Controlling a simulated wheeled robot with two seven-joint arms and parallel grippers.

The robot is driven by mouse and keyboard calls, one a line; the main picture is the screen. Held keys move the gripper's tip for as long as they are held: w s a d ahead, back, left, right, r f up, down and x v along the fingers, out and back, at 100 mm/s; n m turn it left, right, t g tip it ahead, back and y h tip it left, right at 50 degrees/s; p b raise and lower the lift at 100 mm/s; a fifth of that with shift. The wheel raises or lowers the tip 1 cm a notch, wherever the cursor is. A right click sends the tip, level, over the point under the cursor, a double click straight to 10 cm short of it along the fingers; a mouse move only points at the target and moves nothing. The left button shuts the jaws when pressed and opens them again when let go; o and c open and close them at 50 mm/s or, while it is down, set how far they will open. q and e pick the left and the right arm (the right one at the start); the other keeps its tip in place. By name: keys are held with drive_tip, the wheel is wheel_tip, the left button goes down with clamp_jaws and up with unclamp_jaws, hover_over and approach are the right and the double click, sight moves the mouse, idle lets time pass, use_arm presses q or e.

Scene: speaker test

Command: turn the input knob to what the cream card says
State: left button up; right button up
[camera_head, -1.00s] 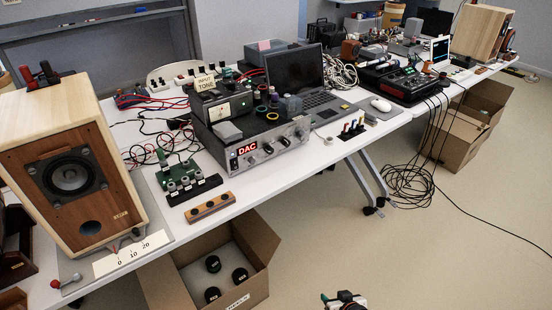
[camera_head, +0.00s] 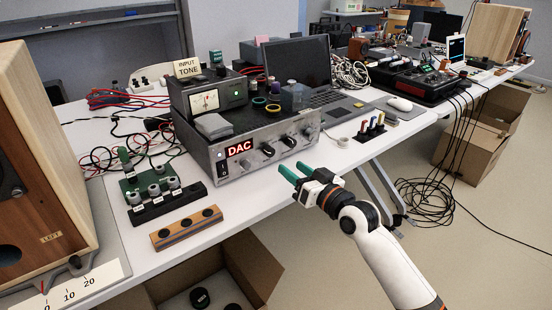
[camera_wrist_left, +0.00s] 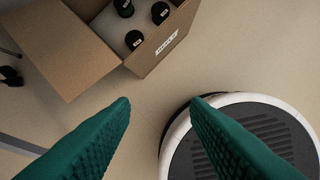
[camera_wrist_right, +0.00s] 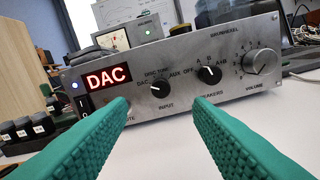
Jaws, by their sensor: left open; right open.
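The cream card (camera_head: 188,67) stands on top of the amplifier stack; it reads INPUT, with a second word that looks like TONE or TUNE. The silver amplifier (camera_head: 222,163) has a red lit display (camera_wrist_right: 107,77) reading DAC. Its black input knob (camera_wrist_right: 160,90) has its white pointer turned up-left, towards the DAC label; the knob also shows in the head view (camera_head: 268,150). My right gripper (camera_head: 291,168) is open and empty, in front of the panel and apart from it. In its wrist view the input knob appears between the fingertips. My left gripper (camera_wrist_left: 162,101) is open and empty above the floor.
The speakers knob (camera_wrist_right: 210,74) and silver volume knob (camera_wrist_right: 262,62) sit right of the input knob. A wooden block with dark holes (camera_head: 187,228) and a black switch strip (camera_head: 167,204) lie left of my right gripper. An open cardboard box (camera_wrist_left: 84,64) stands on the floor.

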sight(272, 153)
drive_tip(key=b+x, duration=0.1)
drive_tip(key=x, duration=0.7)
drive_tip(key=shift+w+a+f, duration=0.1)
use_arm(q)
drive_tip(key=v, duration=0.5)
drive_tip(key=shift+a, duration=0.1)
use_arm(e)
drive_tip(key=c, duration=1)
use_arm(q)
drive_tip(key=shift+r, duration=0.1)
